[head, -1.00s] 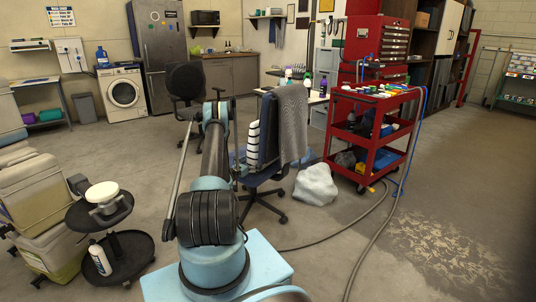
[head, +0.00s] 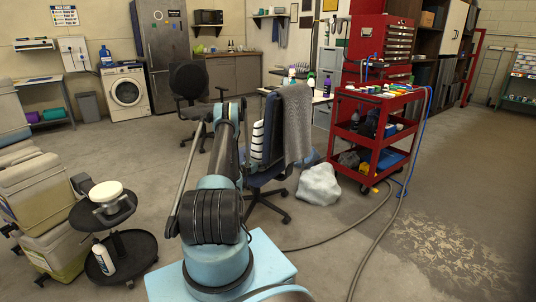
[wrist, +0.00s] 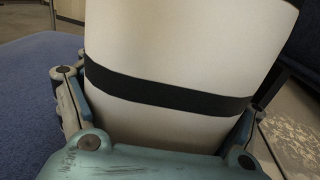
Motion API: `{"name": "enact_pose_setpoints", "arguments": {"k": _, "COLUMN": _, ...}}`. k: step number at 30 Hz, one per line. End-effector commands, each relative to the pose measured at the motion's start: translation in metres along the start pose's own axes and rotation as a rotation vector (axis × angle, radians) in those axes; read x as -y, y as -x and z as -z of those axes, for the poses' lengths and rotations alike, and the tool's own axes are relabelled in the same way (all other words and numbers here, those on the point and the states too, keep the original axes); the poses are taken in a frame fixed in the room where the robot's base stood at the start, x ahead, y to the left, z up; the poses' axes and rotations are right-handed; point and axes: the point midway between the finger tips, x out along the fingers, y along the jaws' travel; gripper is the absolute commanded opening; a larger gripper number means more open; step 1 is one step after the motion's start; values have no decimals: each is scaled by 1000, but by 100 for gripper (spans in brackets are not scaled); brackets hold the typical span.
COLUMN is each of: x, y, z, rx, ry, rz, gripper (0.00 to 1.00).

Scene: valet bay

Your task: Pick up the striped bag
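The striped bag (head: 257,136) is white with dark bands and stands on the seat of the blue office chair (head: 263,178), partly hidden behind my arm in the head view. In the wrist view the bag (wrist: 180,60) fills the middle, white with one black band across it, tilted in the picture. My gripper (wrist: 160,112) has one finger on each side of the bag, close against its edges. I cannot tell whether the fingers press on it. My gripper is hidden behind my arm in the head view.
A grey towel (head: 291,120) hangs over the chair. A red tool cart (head: 372,140) stands at right, with a whitish bundle (head: 318,185) on the floor before it. A hose (head: 372,235) crosses the floor. A round black stool (head: 100,210) and bins (head: 30,190) stand at left.

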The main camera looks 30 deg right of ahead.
Motion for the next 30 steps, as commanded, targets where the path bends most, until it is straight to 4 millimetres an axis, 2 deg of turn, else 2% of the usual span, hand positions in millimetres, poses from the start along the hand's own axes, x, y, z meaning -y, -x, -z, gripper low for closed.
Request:
{"name": "enact_pose_setpoints", "arguments": {"k": 1, "x": 0, "y": 0, "z": 0, "rx": 0, "ry": 0, "rz": 0, "gripper": 34}}
{"name": "enact_pose_setpoints", "arguments": {"k": 3, "x": 0, "y": 0, "z": -1, "rx": 1, "ry": 1, "rz": 0, "gripper": 22}}
{"name": "enact_pose_setpoints", "arguments": {"k": 11, "x": 0, "y": 0, "z": -2, "rx": 1, "ry": 1, "rz": 0, "gripper": 22}}
{"name": "enact_pose_setpoints", "arguments": {"k": 17, "x": 0, "y": 0, "z": -14, "rx": 1, "ry": 1, "rz": 0, "gripper": 22}}
{"name": "enact_pose_setpoints", "arguments": {"k": 23, "x": 0, "y": 0, "z": -42, "rx": 1, "ry": 1, "rz": 1, "gripper": 22}}
{"name": "enact_pose_setpoints", "arguments": {"k": 30, "x": 0, "y": 0, "z": -87, "rx": 1, "ry": 1, "rz": 1, "gripper": 22}}
